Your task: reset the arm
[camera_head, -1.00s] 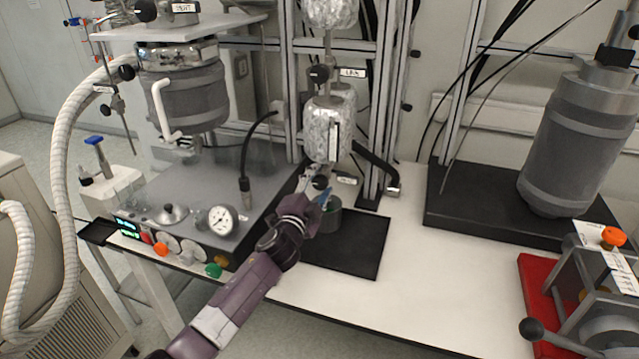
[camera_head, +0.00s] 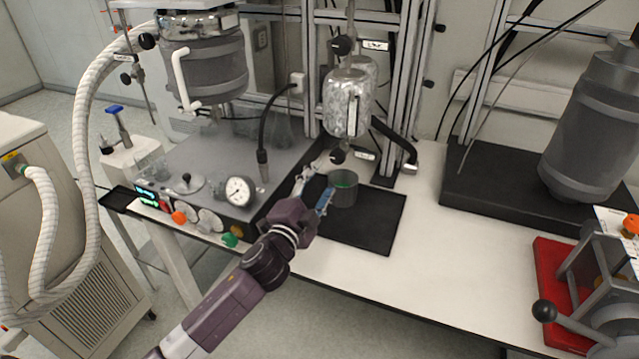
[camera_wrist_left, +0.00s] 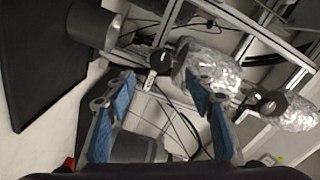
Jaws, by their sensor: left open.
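My left arm comes in from the lower left of the head view. Its gripper (camera_head: 314,190) is open, just left of a small grey cup (camera_head: 343,190) with green inside. In the head view the cup looks uncovered by the fingers. The cup stands on a black mat (camera_head: 375,232) below a foil-wrapped vessel (camera_head: 347,103). In the left wrist view the blue-padded fingers of the gripper (camera_wrist_left: 160,88) are spread with nothing between their tips. The foil-wrapped vessel also shows there, beyond the fingers (camera_wrist_left: 215,72). My right gripper is not in view.
A grey control box with a pressure gauge (camera_head: 239,191) and coloured knobs is left of the gripper. Metal frame posts (camera_head: 413,75) stand behind. A red-based clamp device (camera_head: 549,270) is at the right. The white tabletop (camera_head: 440,270) between is clear.

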